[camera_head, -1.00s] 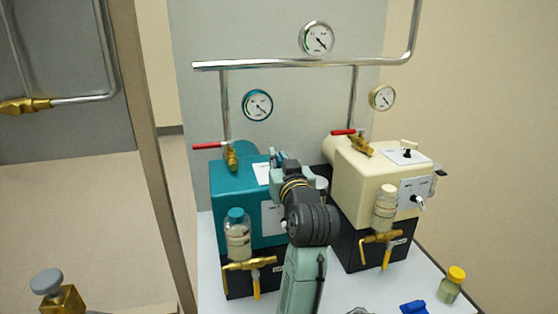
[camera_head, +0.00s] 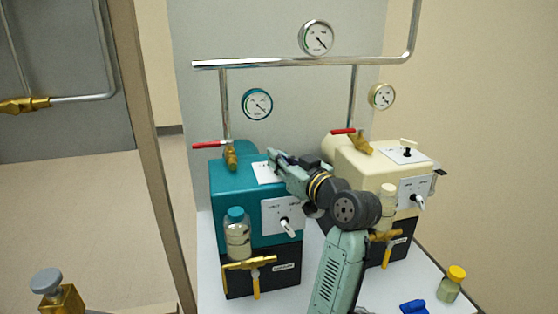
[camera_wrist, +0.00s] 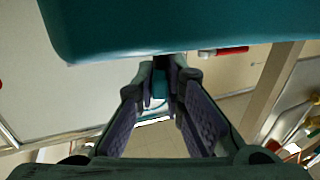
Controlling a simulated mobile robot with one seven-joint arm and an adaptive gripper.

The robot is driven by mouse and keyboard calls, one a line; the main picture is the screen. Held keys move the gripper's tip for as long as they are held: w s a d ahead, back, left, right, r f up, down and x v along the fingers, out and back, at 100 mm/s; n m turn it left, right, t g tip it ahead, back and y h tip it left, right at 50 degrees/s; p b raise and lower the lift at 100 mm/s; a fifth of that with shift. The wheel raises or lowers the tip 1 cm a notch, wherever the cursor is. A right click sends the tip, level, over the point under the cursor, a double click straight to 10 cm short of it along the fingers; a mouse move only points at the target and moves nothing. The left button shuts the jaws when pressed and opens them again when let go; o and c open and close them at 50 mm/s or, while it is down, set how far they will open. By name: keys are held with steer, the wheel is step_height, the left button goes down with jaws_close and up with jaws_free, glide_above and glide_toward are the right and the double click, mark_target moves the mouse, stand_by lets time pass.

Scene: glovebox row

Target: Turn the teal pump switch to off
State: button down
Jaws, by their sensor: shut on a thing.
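The teal pump (camera_head: 230,188) stands left of centre on the bench, with a white label plate (camera_head: 263,172) on its top. My gripper (camera_head: 273,160) reaches over that top from the right, with its fingertips at the plate. It is shut on the small pump switch, which my fingers hide in the head view. In the wrist view, my gripper (camera_wrist: 162,75) has its fingertips close together around a small dark part, with the teal housing (camera_wrist: 180,28) just beside it. Which way the switch points cannot be told.
A front knob (camera_head: 287,226), a teal-capped bottle (camera_head: 237,238) and a brass valve (camera_head: 250,264) are on the teal pump's front. A red-handled valve (camera_head: 212,145) stands behind it. The cream pump (camera_head: 360,170) stands close on the right, behind my arm.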

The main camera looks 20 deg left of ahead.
steer(key=shift+n+g+y+b, duration=0.3)
steer(key=shift+n+g+y, duration=0.6)
steer(key=shift+g, duration=0.5)
steer(key=c, duration=1.7)
jaws_free()
steer(key=shift+d, duration=0.1)
steer(key=v, duration=1.1)
steer(key=shift+s+d+r, duration=0.1)
steer(key=shift+s+d, duration=0.05)
steer(key=shift+d, duration=0.25)
